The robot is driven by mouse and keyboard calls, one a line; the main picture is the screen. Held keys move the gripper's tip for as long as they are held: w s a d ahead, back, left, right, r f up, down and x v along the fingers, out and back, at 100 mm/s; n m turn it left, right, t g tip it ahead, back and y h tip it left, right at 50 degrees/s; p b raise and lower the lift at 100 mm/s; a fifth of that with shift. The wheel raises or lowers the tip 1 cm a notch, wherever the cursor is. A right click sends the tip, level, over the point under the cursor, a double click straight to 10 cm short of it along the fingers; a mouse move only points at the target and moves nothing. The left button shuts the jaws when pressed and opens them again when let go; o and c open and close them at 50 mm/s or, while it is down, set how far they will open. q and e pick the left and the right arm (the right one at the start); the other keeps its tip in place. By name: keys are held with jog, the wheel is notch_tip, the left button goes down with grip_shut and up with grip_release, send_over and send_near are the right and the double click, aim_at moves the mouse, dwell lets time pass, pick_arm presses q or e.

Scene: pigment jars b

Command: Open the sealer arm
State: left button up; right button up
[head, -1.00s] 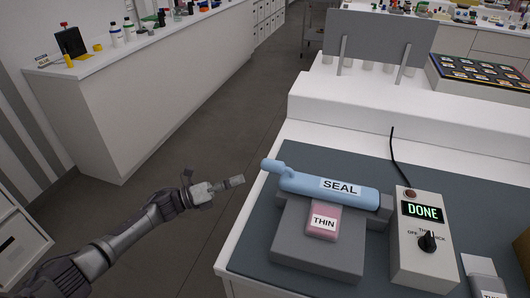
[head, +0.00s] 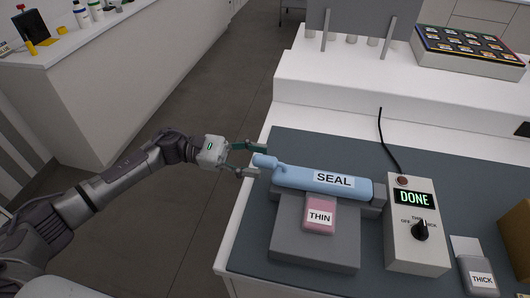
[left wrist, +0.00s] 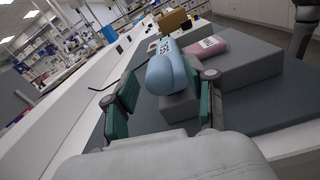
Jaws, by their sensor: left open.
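The sealer (head: 316,242) stands on the dark mat with its blue arm (head: 350,189), marked SEAL, lying down across it. A pink pouch marked THIN (head: 320,216) lies on the grey base, its far end at the arm. My left gripper (head: 254,160) is open beside the knob at the left end of the arm. In the left wrist view its green-padded fingers (left wrist: 165,105) stand apart, with the rounded blue knob (left wrist: 163,72) between and just beyond them. I cannot tell whether they touch it. My right gripper is not in view.
The control box (head: 416,245) right of the sealer shows DONE and has a black dial. A pouch marked THICK (head: 480,275) lies further right. A raised white shelf (head: 350,95) runs behind the mat. Open floor lies left of the table.

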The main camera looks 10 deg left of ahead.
pick_arm(q)
jog(key=shift+d+p, duration=0.3)
jog(key=shift+d, duration=0.95)
grip_shut()
